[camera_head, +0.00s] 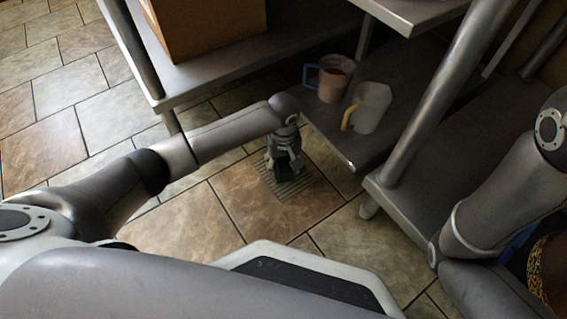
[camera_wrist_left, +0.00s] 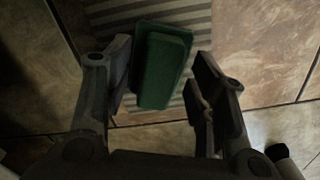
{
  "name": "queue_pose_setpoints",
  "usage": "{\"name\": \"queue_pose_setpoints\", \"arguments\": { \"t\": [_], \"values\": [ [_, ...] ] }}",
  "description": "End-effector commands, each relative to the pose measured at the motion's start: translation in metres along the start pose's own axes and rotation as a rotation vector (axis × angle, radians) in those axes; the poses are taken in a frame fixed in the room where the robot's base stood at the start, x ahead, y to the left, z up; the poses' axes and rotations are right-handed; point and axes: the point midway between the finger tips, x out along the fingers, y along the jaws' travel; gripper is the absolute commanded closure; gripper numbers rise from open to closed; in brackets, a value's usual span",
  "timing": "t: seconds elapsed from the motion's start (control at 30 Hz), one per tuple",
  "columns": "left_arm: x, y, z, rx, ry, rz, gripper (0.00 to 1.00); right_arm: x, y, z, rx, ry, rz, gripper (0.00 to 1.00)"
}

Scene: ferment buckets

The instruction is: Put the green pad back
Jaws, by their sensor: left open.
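The green pad (camera_wrist_left: 163,68) shows in the left wrist view over a grey striped mat (camera_wrist_left: 105,12) on the tiled floor. In the head view only a dark green bit shows under my left gripper (camera_head: 284,163). My left gripper, also in the left wrist view (camera_wrist_left: 163,60), is open, pointing down, with one finger on each side of the pad. The left finger is close to the pad's edge; I cannot tell if it touches. A wider gap is on the right side. My right gripper is out of view; only its arm shows at the right.
A metal shelf (camera_head: 215,75) with a cardboard box (camera_head: 208,25) stands at the back. A low shelf (camera_head: 345,150) beside my left gripper holds a pinkish mug (camera_head: 332,80) with a blue handle and a pale mug (camera_head: 372,105) with a yellow handle. Floor at left is clear.

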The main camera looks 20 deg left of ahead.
Motion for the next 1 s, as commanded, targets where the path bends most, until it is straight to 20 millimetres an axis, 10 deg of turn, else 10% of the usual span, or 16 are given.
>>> {"name": "queue_pose_setpoints", "arguments": {
  "t": [0.5, 1.0],
  "values": [
    [-0.089, 0.000, -0.001, 0.000, 0.002, 0.001, 0.49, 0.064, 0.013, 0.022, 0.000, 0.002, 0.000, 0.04],
    [-0.111, 0.000, 0.000, -0.001, 0.000, 0.000, 0.49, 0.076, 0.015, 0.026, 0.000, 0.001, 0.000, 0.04]
  ]
}}
